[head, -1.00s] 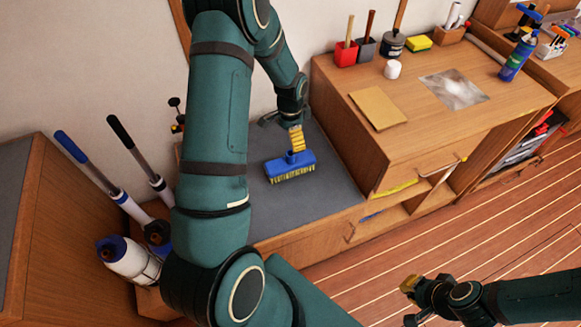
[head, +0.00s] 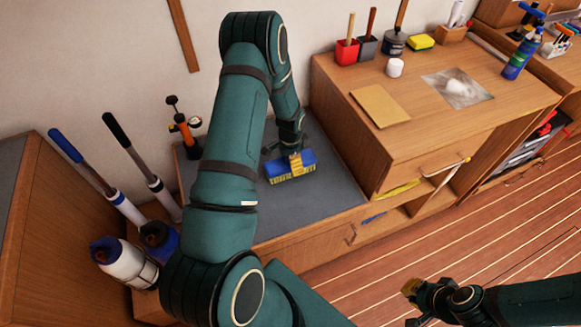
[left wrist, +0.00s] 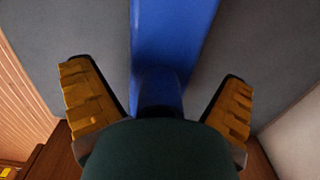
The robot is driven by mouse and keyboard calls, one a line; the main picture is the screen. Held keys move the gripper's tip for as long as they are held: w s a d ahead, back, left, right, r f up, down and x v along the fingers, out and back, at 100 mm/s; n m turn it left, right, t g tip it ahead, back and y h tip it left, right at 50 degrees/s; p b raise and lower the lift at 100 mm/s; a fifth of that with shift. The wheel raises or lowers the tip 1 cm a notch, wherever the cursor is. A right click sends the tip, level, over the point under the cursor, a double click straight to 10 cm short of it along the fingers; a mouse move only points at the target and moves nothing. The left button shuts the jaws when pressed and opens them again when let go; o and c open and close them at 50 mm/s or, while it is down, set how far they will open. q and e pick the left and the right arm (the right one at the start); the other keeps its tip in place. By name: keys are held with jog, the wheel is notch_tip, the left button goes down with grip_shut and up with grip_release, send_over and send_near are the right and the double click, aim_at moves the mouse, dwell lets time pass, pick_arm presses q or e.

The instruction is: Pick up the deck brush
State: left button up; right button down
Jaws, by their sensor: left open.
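The deck brush (head: 305,165) has a blue block and yellow bristles. It lies on the grey top of the low bench in the head view. My left gripper (head: 294,158) is down at the brush. In the left wrist view the blue brush (left wrist: 172,45) runs between the yellow-padded fingers of my left gripper (left wrist: 158,100), which are open with a gap on each side. The near part of the brush is hidden behind the dark gripper body. My right gripper (head: 410,303) is over the wooden floor at the lower right, far from the brush; its jaw state is unclear.
A wooden cabinet (head: 450,135) stands right of the bench, with red and grey pots, a white cup (head: 395,68) and a tan sheet (head: 380,105) on top. Pump-like tools and a white bottle (head: 122,262) stand at left.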

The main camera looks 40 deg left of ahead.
pick_arm(q)
jog(key=shift+f, duration=0.4)
jog(key=shift+r, duration=0.1)
jog(key=c, duration=1.4)
notch_tip(320, 180, up, 10)
jog(key=shift+p, duration=1.1)
